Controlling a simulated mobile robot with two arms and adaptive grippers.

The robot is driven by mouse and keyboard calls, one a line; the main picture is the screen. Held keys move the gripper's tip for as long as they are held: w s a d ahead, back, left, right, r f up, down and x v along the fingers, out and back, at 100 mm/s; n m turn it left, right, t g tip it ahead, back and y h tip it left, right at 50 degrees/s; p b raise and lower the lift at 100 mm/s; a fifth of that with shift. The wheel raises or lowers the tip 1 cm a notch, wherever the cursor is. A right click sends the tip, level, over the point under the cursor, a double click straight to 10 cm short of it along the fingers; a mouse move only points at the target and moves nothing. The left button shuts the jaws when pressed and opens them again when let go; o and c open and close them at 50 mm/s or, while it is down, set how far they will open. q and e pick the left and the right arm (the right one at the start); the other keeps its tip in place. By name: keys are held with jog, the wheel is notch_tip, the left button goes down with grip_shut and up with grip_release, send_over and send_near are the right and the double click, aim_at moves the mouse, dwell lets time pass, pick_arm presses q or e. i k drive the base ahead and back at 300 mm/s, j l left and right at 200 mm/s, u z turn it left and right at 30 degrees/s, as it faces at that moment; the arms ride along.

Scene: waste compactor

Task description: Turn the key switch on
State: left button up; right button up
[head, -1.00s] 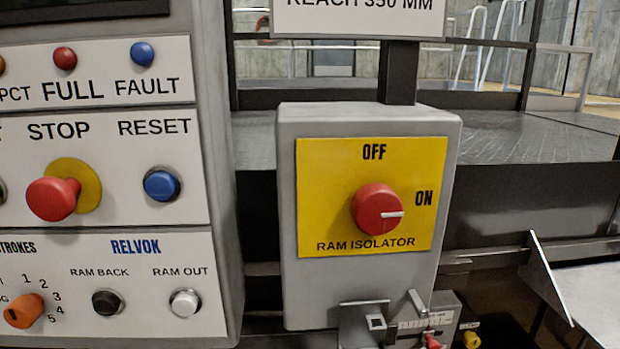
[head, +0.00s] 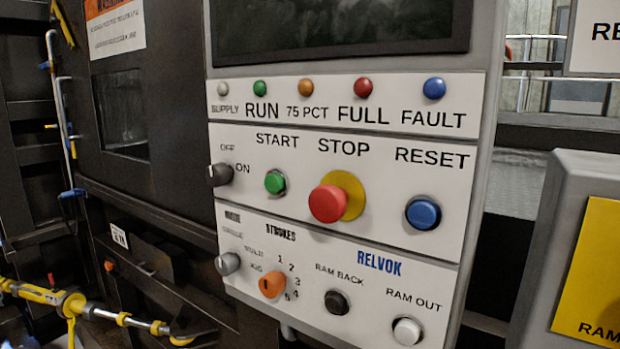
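The key switch (head: 219,174) is a small dark grey knob at the left edge of the control panel's middle row, beside the printed words OFF and ON. Its pointer is too small and too oblique to read, so I cannot tell its position. It sits left of the green START button (head: 275,182). Neither of my grippers shows in the head view.
The panel (head: 340,230) also carries a red STOP mushroom button (head: 328,203), a blue RESET button (head: 423,213) and an orange STROKES knob (head: 271,285). A grey isolator box (head: 545,240) stands at the right. A yellow-and-chrome rod (head: 70,303) crosses the lower left.

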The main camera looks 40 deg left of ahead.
aim_at(218, 174)
jog(key=u, duration=1.65)
